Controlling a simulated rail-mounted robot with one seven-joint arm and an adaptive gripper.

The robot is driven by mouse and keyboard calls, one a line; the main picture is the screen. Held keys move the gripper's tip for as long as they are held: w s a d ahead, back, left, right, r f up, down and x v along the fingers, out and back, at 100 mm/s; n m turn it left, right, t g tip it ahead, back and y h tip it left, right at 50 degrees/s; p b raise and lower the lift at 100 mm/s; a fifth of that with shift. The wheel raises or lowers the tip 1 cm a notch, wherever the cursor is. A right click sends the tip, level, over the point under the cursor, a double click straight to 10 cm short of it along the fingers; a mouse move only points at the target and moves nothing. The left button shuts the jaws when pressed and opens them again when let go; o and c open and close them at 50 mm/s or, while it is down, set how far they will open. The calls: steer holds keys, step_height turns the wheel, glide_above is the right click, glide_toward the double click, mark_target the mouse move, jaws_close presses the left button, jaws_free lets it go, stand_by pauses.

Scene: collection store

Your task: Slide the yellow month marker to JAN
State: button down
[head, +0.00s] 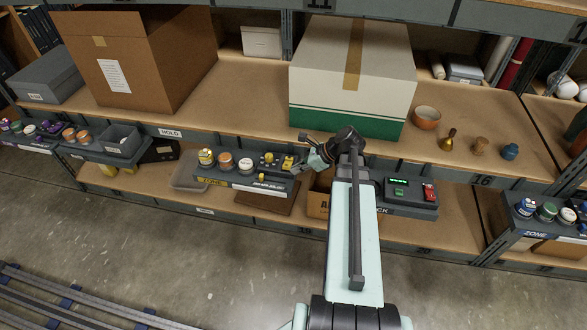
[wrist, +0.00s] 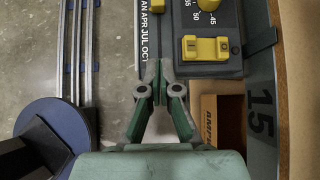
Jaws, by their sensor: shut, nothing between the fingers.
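The yellow month marker (head: 262,177) sits on the front edge of a dark control panel (head: 275,170) in the head view. White lettering runs along that edge, too small there to read. In the wrist view the panel (wrist: 208,70) shows month names ending APR, JUL, OCT along its side. My gripper (head: 302,168) is at the panel's right end in the head view. In the wrist view my gripper (wrist: 156,68) is shut and empty, its fingertips beside the panel edge near OCT. Contact cannot be told.
An open cardboard box (head: 318,204) is below my gripper. A device with a green display (head: 399,188) is to the right.

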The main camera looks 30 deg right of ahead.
mark_target(263, 175)
steer(key=x, duration=0.8)
steer(key=shift+w+a+p, duration=0.3)
steer(key=shift+w+a, duration=1.15)
steer(key=shift+w+a+r+p, duration=0.2)
steer(key=shift+w+a+p, duration=0.2)
steer(key=shift+w+p, duration=0.15)
steer(key=shift+w+a+f, duration=0.15)
steer(key=shift+a, duration=0.1)
